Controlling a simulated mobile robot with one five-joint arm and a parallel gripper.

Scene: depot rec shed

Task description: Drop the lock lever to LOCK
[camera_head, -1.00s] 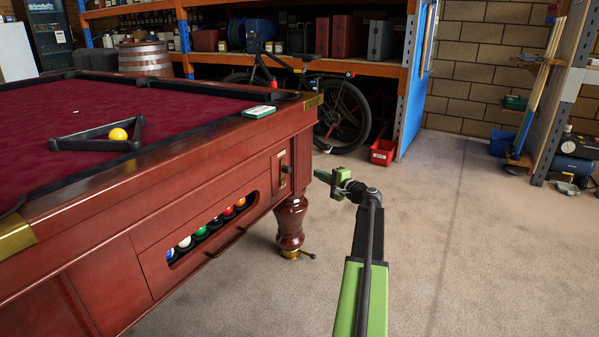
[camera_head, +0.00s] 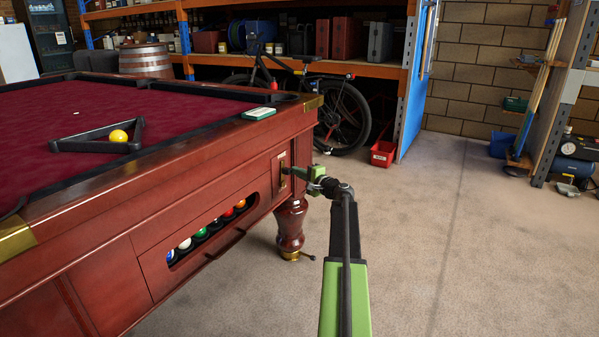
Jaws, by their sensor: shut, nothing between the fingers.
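A pool table with a red cloth and polished wood sides (camera_head: 80,255) fills the left. A small upright lever plate (camera_head: 281,165) is set in its end panel, right of the ball tray; it appears to hold the lock lever. The lever itself is mostly hidden by the dark fingertips of my gripper (camera_head: 291,172). My gripper is shut and empty, pointing left, with its tips at or just in front of the plate. I cannot tell whether they touch the lever. Any LOCK marking is too small to read.
Several balls lie in the ball tray (camera_head: 235,234) below and left of the plate. The table leg (camera_head: 290,225) stands below my gripper, with a small dark handle at its foot. A red bin (camera_head: 382,154) and bicycle are behind. The floor (camera_head: 460,240) at right is clear.

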